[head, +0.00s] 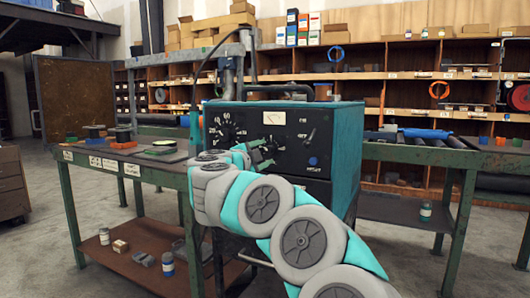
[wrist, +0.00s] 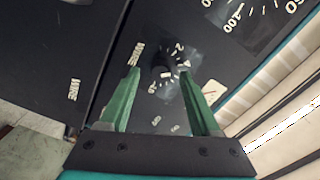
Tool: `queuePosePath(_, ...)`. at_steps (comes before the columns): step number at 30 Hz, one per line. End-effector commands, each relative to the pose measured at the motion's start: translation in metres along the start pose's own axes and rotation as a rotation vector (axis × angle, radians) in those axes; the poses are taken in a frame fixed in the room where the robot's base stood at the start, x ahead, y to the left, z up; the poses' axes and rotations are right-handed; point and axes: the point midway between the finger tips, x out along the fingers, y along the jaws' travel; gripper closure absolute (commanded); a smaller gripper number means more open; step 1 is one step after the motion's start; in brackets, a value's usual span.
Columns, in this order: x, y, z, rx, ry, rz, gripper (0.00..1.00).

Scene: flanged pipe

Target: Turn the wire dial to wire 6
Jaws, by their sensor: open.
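The wire dial (wrist: 164,73) is a small dark knob on the black front panel, with white numbers around it and a WIRE label beside it. In the wrist view it sits between the tips of my gripper (wrist: 160,76), whose two green fingers are apart on either side of it. I cannot tell whether they touch the knob, and its pointer is too dark to read. In the head view my gripper (head: 264,153) is at the middle of the panel of the teal machine (head: 347,140) and hides most of the dial.
A larger numbered dial (head: 223,131) is left of my gripper. A toggle switch (head: 312,135) and a blue button (head: 313,161) are to its right. Shelves (head: 400,95) line the back wall.

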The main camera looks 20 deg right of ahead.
Motion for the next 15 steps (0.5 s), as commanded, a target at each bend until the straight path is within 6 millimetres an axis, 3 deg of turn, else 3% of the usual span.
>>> queuePosePath(4, 0.0146, -0.0002, 0.0002, -0.001, -0.002, -0.001, 0.36)
queuePosePath(11, 0.0165, -0.0006, 0.0000, 0.000, -0.002, -0.002, 0.36)
queuePosePath(15, 0.0163, -0.0006, 0.0000, 0.000, -0.002, -0.002, 0.49)
